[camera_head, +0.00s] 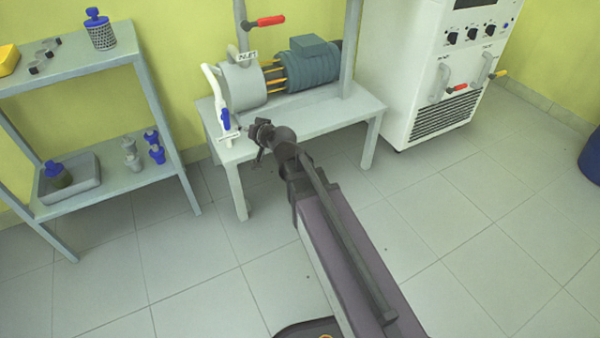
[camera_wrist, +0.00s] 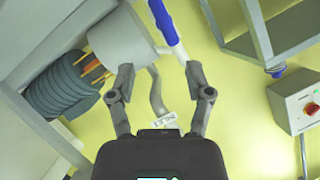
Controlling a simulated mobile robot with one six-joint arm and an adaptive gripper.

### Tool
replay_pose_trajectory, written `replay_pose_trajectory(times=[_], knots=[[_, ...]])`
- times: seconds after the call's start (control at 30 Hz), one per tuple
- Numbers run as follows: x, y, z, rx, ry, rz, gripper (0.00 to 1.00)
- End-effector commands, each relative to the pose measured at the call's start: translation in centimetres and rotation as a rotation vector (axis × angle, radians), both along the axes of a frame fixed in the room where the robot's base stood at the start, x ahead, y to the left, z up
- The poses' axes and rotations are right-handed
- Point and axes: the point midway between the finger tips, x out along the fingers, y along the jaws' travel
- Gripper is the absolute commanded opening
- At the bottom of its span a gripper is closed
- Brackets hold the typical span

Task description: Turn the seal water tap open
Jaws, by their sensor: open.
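The seal water tap appears to be the blue lever (camera_head: 225,119) on the white pipe at the left front of the pump, above a small white label. The label's text is too small to read. In the wrist view the blue lever (camera_wrist: 160,14) is at the top centre, with a white part running down from it toward the fingers. My gripper (camera_head: 260,140) is just right of the tap in the head view. In the wrist view my gripper (camera_wrist: 160,75) is open and its fingers are apart. The lever lies beyond the fingertips, and I see nothing held.
The pump (camera_head: 242,85) with its motor (camera_head: 307,65) stands on a grey bench (camera_head: 310,118). A red-handled valve (camera_head: 264,21) is above it. A control box (camera_wrist: 298,104) shows in the wrist view.

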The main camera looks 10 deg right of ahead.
Motion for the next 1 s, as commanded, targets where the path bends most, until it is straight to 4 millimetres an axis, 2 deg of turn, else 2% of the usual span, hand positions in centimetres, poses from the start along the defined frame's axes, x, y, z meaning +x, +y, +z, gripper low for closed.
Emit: replay_pose_trajectory(times=[0.37, 1.0], knots=[[-2.7, -1.5, -1.8, -0.113, 0.149, 0.067, 0.66], [-8.7, -6.9, -5.0, -0.326, 0.478, 0.12, 0.66]])
